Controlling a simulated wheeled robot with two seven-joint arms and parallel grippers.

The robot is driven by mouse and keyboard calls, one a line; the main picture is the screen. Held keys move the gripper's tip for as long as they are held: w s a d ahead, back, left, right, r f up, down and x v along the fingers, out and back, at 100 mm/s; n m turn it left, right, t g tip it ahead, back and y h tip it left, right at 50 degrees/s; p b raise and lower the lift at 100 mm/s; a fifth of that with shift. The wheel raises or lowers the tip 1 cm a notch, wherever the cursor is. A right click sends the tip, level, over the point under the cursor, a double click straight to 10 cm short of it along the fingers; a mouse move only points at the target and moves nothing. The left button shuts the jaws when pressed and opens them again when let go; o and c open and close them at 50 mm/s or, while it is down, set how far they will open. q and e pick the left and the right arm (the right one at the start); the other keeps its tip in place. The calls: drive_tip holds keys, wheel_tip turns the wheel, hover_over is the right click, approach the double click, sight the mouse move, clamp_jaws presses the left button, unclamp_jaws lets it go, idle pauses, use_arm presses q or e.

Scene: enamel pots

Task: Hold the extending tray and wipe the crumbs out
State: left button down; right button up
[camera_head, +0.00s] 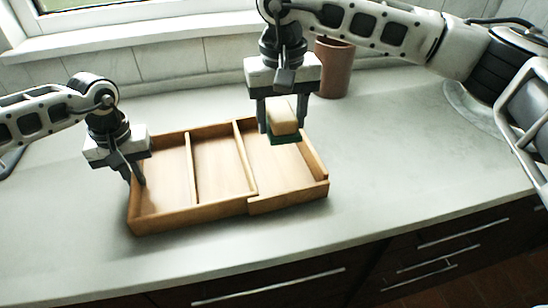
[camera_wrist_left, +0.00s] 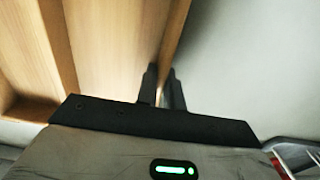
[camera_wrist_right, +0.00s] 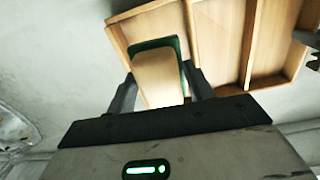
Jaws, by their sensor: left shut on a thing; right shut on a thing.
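The wooden extending tray (camera_head: 222,205) lies on the counter, with dividers forming compartments and a section extended at its right. My left gripper (camera_head: 136,182) is shut on the tray's left wall; the left wrist view shows its fingers (camera_wrist_left: 165,88) around that wall. My right gripper (camera_head: 281,128) is shut on a sponge (camera_head: 283,117), cream with a dark green underside, held over the right compartment. The sponge also shows between the fingers in the right wrist view (camera_wrist_right: 158,78). Whether it touches the tray floor I cannot tell. I can make out no crumbs.
A brown cup-like container (camera_head: 334,68) stands behind the tray to the right. The grey counter (camera_head: 400,150) is clear right of the tray and in front of it. A window and tiled wall are at the back; dark drawers (camera_head: 440,255) are below the front edge.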

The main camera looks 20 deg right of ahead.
drive_tip(key=d, duration=0.9)
drive_tip(key=shift+d, duration=0.3)
use_arm(q)
drive_tip(key=c, duration=1.6)
unclamp_jaws()
